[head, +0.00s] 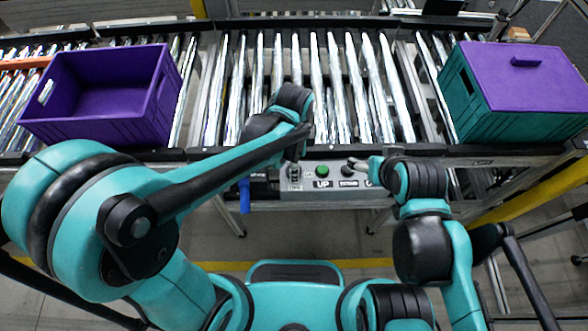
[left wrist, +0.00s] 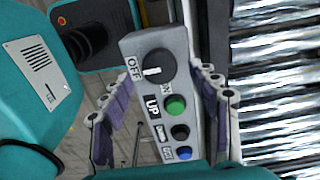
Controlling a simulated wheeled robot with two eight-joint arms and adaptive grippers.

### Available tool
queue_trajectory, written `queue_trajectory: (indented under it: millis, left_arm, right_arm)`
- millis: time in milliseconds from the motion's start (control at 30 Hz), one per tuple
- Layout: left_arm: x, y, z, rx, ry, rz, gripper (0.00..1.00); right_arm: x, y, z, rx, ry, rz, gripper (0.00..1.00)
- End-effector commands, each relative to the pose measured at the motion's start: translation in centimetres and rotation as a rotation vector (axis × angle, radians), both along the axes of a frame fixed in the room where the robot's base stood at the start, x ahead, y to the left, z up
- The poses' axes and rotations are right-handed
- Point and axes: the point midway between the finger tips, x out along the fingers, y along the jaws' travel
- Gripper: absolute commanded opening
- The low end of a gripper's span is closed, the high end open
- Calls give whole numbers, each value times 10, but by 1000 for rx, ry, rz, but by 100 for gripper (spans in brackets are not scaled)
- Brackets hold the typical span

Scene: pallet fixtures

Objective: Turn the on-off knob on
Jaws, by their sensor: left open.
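The grey control panel (left wrist: 177,40) shows between the fingers of my left gripper (left wrist: 166,82) in the left wrist view. Its round black on-off knob (left wrist: 158,62) is at the top end, with a white mark towards the OFF label. The ON label is partly visible below the knob. My left gripper is open, with one finger on either side of the panel, and nothing is held.
A green button (left wrist: 175,106), a black button (left wrist: 180,132) and a blue button (left wrist: 184,153) line the panel below the knob. A purple crate (head: 107,122) and a teal crate with a purple lid (head: 520,78) stand on the roller conveyor (head: 330,65).

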Motion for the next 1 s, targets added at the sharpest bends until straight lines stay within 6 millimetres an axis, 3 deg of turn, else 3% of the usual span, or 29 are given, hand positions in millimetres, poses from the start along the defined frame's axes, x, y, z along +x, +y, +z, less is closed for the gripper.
queue_trajectory:
  millis: [200,533,700,733,1000]
  left_arm:
    - [0,0,-27,0,0,1,61]
    - [0,0,-30,0,-1,2,61]
    - [0,0,-29,0,-1,2,16]
    - [0,0,-29,0,-1,2,11]
    - [0,0,-30,0,-1,17,11]
  right_arm:
    - [0,0,-11,0,0,0,78]
    - [0,0,-11,-1,0,1,78]
    - [0,0,-11,-1,0,1,78]
    - [0,0,-11,-1,0,1,78]
    - [0,0,-11,-1,0,1,78]
